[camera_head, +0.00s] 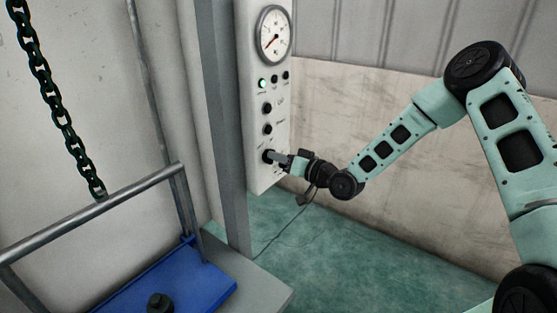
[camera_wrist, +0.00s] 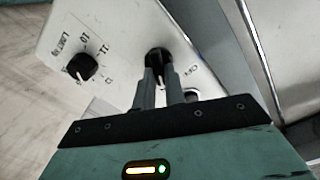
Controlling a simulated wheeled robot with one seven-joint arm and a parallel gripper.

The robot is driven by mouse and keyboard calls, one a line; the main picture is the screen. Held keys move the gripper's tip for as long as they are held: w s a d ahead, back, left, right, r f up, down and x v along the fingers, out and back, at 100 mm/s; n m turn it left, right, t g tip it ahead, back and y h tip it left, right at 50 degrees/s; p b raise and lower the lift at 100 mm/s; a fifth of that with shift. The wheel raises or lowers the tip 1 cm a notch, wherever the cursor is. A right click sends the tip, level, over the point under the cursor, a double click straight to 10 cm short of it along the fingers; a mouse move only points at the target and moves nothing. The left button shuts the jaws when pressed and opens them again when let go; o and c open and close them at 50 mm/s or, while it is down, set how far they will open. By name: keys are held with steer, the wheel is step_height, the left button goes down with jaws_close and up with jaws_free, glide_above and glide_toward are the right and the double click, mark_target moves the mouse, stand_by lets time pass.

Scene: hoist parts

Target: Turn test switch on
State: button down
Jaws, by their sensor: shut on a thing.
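The white control panel (camera_head: 256,100) stands upright on a grey post. It carries a column of black knobs, and my gripper (camera_head: 280,158) is at the lowest one, the switch knob (camera_head: 267,155). In the wrist view, my gripper (camera_wrist: 160,75) is shut on this black knob (camera_wrist: 156,54), with the fingers hiding much of it.
A dial gauge (camera_head: 273,35) and a lit green lamp (camera_head: 262,84) are higher on the panel. A blue platform (camera_head: 180,280) with a grey rail (camera_head: 100,210) stands at the lower left, and a dark chain (camera_head: 55,100) hangs above it. The green floor right of the panel is clear.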

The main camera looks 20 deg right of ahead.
stand_by(0.5)
steer(key=c, duration=1.5)
jaws_free()
steer(key=shift+o, duration=0.2)
steer(key=b+v, duration=0.4)
steer(key=v, duration=1.3)
steer(key=shift+s+d, duration=0.15)
